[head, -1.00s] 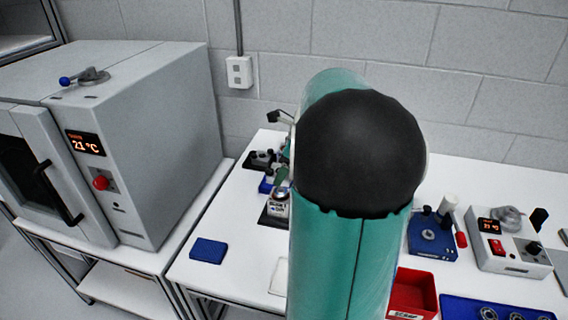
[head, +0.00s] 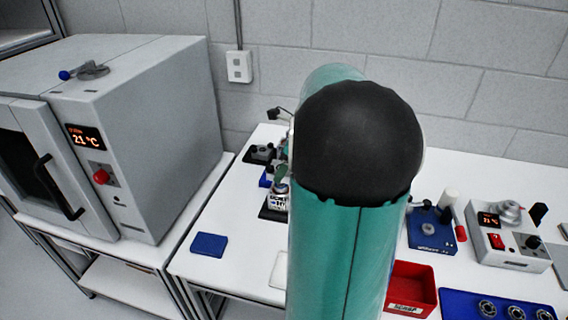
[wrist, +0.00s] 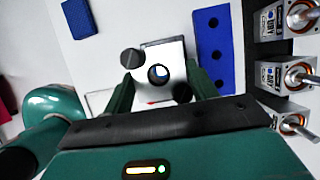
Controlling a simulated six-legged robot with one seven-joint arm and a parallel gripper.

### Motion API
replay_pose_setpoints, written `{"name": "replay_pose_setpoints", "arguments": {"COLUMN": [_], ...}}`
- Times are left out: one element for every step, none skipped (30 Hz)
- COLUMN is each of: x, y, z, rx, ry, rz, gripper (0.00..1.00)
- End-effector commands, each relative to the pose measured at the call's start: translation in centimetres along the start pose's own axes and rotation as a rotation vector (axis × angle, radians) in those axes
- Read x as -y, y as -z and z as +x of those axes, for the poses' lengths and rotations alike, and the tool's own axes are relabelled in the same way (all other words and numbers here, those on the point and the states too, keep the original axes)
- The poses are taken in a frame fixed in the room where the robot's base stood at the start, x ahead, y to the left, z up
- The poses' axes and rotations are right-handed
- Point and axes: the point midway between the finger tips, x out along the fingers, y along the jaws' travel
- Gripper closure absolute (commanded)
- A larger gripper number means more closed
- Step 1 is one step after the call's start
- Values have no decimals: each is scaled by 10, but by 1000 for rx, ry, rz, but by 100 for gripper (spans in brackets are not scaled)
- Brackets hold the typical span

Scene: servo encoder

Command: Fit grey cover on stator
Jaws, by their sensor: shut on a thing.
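In the wrist view my gripper (wrist: 160,80) has its two green fingers on either side of a pale grey piece with a round hole (wrist: 158,73), which looks like the grey cover. The fingers are closed on it. Its lower edge is partly hidden by my gripper body. Two black knobs (wrist: 130,59) show beside it, one at upper left and one at lower right. I cannot pick out the stator for certain; it may be beneath the cover. In the head view my own arm hides the gripper and the cover.
Several labelled units with metal shafts (wrist: 270,77) stand close on the right of the wrist view. A blue block with holes (wrist: 213,48) lies between. In the head view are a red bin (head: 424,291), a blue tray of rings (head: 460,300), a blue pad (head: 209,245) and an oven (head: 150,140).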

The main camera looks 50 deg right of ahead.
Motion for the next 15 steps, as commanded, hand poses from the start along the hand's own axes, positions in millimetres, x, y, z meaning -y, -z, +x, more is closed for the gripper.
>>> {"name": "replay_pose_setpoints", "arguments": {"x": [0, 0, 0, 0, 0, 0, 0, 0, 0, 0, 0, 0, 0, 0, 0], "y": [0, 1, 1, 2, 2, 2, 3, 3, 4, 4, 4, 5, 5, 5, 5], "z": [2, 2, 4, 4, 5, 6, 7, 8, 9, 10, 11, 12, 12, 12, 12], "rx": [0, 0, 0, 0, 0, 0, 0, 0, 0, 0, 0, 0, 0, 0, 0], "ry": [0, 0, 1, 1, 1, 1, 1, 1, 1, 1, 1, 0, 0, 0, 1], "rz": [0, 0, 0, 0, 0, 0, 0, 0, 0, 0, 0, 0, 0, 0, 0], "gripper": [69, 69, 69, 69, 69, 69, 69, 69, 69, 69, 69, 69, 69, 69, 69]}}
